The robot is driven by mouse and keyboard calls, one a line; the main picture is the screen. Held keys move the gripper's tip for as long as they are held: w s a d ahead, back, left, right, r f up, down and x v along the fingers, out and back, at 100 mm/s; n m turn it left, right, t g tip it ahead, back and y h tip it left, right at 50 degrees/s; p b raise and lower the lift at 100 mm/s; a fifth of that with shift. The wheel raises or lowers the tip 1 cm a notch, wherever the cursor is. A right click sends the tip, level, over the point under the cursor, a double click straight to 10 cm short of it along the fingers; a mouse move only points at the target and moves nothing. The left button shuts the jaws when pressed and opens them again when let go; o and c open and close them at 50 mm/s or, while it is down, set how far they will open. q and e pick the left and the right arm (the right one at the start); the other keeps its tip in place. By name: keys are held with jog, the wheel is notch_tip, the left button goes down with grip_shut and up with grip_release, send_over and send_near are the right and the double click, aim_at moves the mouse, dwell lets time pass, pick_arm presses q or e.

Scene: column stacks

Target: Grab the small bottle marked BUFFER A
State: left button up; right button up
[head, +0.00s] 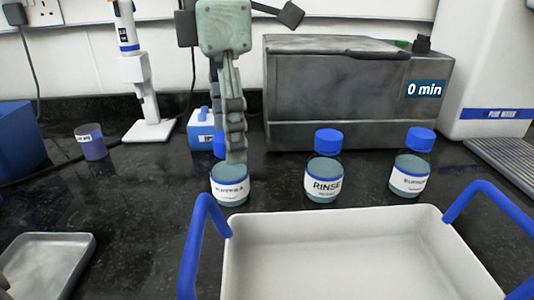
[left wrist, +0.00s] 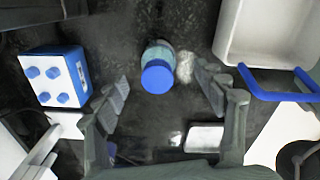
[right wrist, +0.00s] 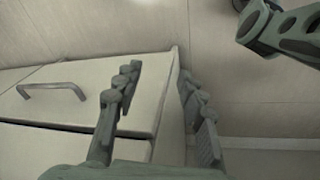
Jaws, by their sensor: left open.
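The BUFFER A bottle (head: 231,190) stands upright at the left of a row of three blue-capped bottles, its label partly legible. My left gripper (head: 236,155) hangs over it, fingers pointing down, hiding part of its cap and shoulder. In the left wrist view the bottle's blue cap (left wrist: 157,77) lies between the spread fingers (left wrist: 162,85), with gaps on both sides. My right gripper (right wrist: 160,85) is open and empty beside a pale drawer cabinet (right wrist: 80,95); it is out of the head view.
The RINSE bottle (head: 324,182) and a third bottle (head: 409,178) with a blurred label stand to the right. A white tray (head: 340,220) with blue handles is in front. A grey bath (head: 340,95) stands behind. A blue-and-white box (head: 201,131) and a purple cup (head: 91,142) are further left.

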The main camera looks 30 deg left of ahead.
aim_at(230, 174)
pick_arm(q)
jog(key=shift+w+f, duration=0.15)
jog(key=shift+w, duration=0.1)
jog(key=shift+f, duration=0.3)
jog(key=f, duration=0.4)
jog(key=shift+s+a+f, duration=0.2)
jog(key=shift+s, duration=0.1)
notch_tip(230, 174, down, 2)
jog(key=shift+b, duration=0.4)
jog(key=shift+f, duration=0.25)
jog(key=shift+w, duration=0.1)
jog(key=c, duration=1.4)
pick_arm(e)
jog(key=r, duration=0.1)
jog(key=w+r, duration=0.2)
jog(key=shift+w+a+t, duration=0.2)
jog(key=shift+a+t, duration=0.05)
jog(key=shift+t, duration=0.05)
